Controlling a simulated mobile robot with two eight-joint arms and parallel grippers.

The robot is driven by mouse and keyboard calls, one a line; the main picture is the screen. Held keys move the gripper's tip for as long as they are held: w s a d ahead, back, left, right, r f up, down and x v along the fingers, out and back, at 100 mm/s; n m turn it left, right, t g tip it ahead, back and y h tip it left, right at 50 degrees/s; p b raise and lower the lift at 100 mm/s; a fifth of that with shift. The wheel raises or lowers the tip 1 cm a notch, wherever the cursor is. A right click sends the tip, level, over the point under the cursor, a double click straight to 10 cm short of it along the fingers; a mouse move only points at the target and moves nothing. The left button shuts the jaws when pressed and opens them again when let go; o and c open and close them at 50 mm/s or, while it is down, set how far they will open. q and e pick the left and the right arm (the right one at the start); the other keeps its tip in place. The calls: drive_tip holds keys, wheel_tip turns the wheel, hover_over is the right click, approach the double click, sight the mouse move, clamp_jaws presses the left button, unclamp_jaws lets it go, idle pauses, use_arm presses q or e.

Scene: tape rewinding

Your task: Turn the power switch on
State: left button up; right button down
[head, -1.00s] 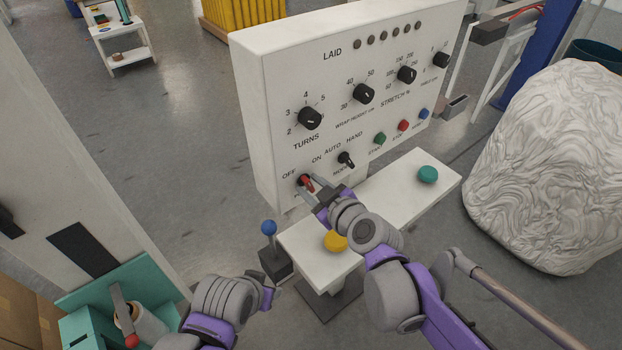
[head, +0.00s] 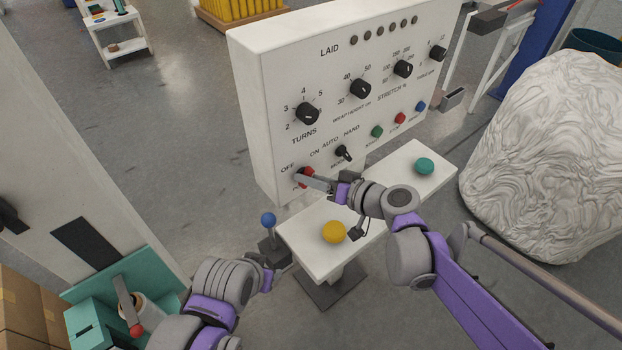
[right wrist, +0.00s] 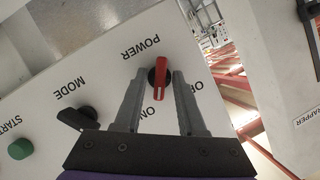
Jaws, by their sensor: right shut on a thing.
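The power switch (head: 308,171) is a red knob on a black base, low at the left of the white control panel (head: 250,110). My right gripper (head: 302,176) is at the panel face, shut on the knob. In the right wrist view the red knob (right wrist: 160,78) sits between the two fingertips of the right gripper (right wrist: 160,85). Its bar lies along the fingers, with one end near the ON lettering; the OFF lettering is partly hidden by a finger. My left gripper (head: 282,256) is low beside the blue-ball lever, its fingers not clear.
The black mode switch (head: 343,153) is just right of my right gripper. A ledge (head: 385,205) below carries a yellow button (head: 333,232) and a green button (head: 424,166). The blue-ball lever (head: 268,220) stands at its left. A wrapped bulky load (head: 535,165) stands at right.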

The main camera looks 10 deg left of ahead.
drive_tip(key=shift+m+y+b, duration=0.3)
drive_tip(key=shift+m+y, duration=0.2)
drive_tip(key=shift+m, duration=0.3)
drive_tip(key=shift+g, duration=0.3)
drive_tip(key=c, duration=0.9)
unclamp_jaws()
drive_tip(key=shift+o, duration=0.2)
drive_tip(key=shift+d, duration=0.15)
drive_tip(key=v, duration=1)
drive_tip(key=shift+d, duration=0.25)
drive_tip(key=shift+s, duration=0.1)
